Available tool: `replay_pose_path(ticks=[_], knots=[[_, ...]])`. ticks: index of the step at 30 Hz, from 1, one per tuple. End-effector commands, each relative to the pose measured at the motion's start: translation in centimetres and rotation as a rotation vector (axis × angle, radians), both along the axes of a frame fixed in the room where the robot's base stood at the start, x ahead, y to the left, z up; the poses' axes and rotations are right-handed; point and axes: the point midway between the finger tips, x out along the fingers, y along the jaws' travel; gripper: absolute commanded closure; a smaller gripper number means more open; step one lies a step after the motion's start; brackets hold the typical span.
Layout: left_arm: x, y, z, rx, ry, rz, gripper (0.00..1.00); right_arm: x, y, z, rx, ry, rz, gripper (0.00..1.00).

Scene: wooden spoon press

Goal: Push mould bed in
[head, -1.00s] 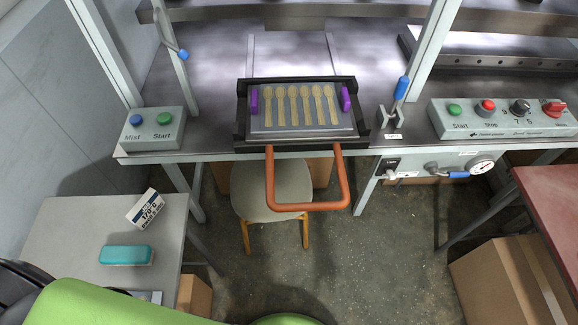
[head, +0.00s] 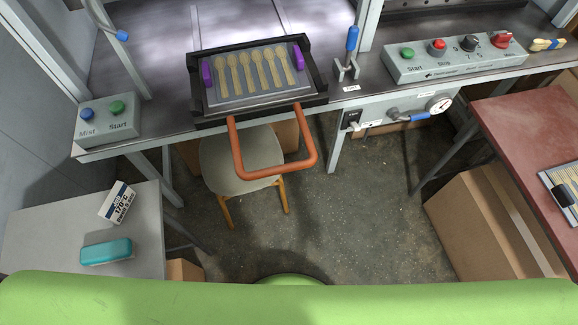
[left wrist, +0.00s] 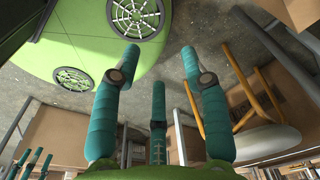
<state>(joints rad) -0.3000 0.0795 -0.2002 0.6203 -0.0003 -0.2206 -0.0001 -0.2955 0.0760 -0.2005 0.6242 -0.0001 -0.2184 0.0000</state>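The mould bed (head: 240,99) is a dark-framed tray with a grey plate holding several wooden spoons (head: 252,70) and a purple block at each end. It sits at the front edge of the press table, sticking out slightly. Its orange U-shaped handle (head: 273,173) hangs out over the floor in front. No gripper touches it. My left gripper (left wrist: 160,62) shows in the left wrist view with its teal fingers spread, open and empty, above the floor. The mould bed is not visible there.
A stool (head: 243,160) stands below the handle. A Mist/Start button box (head: 107,121) is left of the bed; a blue-handled lever (head: 351,50) and control panel (head: 455,55) are right. A grey side table (head: 85,226) and red table (head: 535,130) flank open floor.

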Motion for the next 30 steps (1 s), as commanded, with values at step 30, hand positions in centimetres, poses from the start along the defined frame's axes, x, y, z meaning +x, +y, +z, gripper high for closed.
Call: replay_pose_path(ticks=[30], knots=[[18.3, -2.0, 14.7, -0.001, -0.185, -0.01, 1.0, -0.7, -0.5, -4.1, -0.007, 0.013, -0.001, 0.49]])
